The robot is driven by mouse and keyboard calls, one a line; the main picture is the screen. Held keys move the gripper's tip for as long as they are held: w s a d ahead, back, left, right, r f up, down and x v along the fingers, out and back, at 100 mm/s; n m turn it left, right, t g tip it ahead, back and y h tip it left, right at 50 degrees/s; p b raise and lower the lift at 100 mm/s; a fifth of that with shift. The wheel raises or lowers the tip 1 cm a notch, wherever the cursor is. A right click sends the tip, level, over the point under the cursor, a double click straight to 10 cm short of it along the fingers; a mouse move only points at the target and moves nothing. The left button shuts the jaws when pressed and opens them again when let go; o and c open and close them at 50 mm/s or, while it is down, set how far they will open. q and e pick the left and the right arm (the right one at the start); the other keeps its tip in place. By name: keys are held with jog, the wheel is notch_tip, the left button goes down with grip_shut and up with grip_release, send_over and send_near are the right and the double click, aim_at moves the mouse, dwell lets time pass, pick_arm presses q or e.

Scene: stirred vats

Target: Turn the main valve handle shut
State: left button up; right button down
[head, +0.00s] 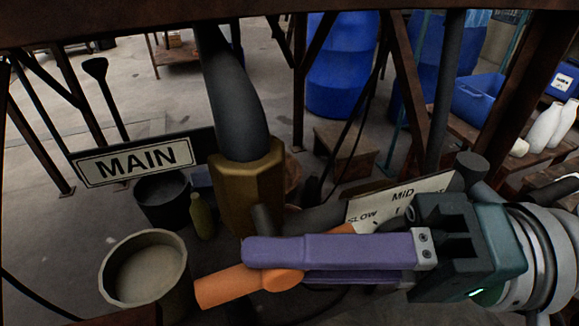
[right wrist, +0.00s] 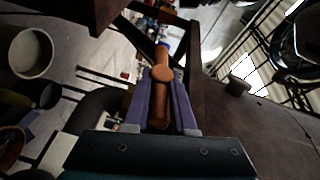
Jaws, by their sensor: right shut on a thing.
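The orange valve handle (head: 222,290) lies below the brass valve body (head: 245,192), which sits on a thick dark pipe. A black-on-white MAIN sign (head: 138,162) is fixed to the left of that body. My right gripper (head: 266,266) comes in from the right, its purple fingers shut on the handle. In the right wrist view the orange handle (right wrist: 160,110) runs lengthwise between the purple fingers (right wrist: 162,85). The handle's joint to the valve is mostly hidden by the gripper. My left gripper is in neither view.
A sign reading MID and SLOW (head: 400,202) stands just behind my right gripper. A pale round bucket (head: 175,268), a dark bucket (head: 163,208) and a green bottle (head: 201,217) stand at lower left. Rusty frame posts surround the spot, with blue barrels (head: 338,85) behind.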

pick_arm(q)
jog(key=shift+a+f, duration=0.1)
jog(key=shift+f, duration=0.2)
pick_arm(e)
jog(key=c, duration=0.8)
grip_release()
jog(key=shift+o, duration=0.2)
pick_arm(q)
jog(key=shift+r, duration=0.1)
pick_arm(e)
jog(key=shift+r, duration=0.1)
